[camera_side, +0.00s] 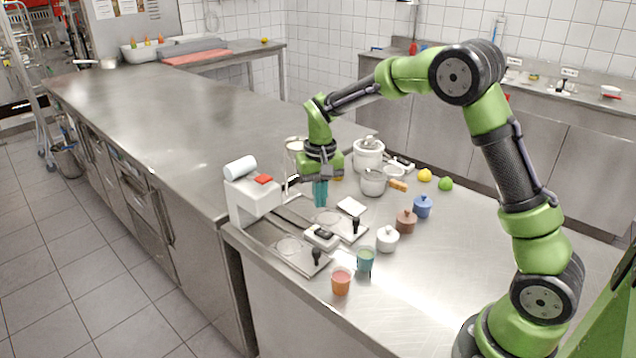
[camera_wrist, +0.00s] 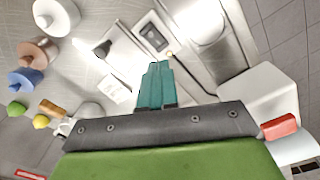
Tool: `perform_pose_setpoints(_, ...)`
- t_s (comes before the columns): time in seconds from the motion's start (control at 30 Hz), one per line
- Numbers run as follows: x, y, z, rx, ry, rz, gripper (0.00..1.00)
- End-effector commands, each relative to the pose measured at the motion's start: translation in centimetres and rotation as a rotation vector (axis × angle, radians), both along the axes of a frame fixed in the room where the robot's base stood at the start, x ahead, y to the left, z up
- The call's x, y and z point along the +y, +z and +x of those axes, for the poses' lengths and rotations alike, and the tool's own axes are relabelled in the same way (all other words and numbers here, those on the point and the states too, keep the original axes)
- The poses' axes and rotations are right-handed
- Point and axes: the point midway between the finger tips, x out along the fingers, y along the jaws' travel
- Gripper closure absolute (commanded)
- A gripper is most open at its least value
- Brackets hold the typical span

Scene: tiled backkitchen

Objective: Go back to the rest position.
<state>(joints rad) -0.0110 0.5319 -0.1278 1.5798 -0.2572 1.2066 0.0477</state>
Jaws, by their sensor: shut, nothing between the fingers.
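Close by stand a white machine (camera_side: 250,200) with a red button, a metal pot (camera_side: 373,183), a white pot (camera_side: 368,155), small lidded jars (camera_side: 406,222) and two cups (camera_side: 341,281). A lemon (camera_side: 425,175) and a lime (camera_side: 446,183) lie behind.

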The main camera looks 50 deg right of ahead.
Motion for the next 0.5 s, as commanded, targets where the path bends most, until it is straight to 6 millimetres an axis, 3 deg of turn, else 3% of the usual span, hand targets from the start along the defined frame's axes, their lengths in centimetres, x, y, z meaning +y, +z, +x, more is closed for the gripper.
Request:
perform_pose_setpoints(0.07,0.2,-0.9,-0.8,0.014,0.008,0.008,1.00)
perform_pose_setpoints(0.17,1.0,0.1,-2.6,-0.009,0.021,0.030,1.00)
perform_pose_setpoints(0.5,4.5,7.9,-11.5,-0.240,0.085,0.110,1.00)
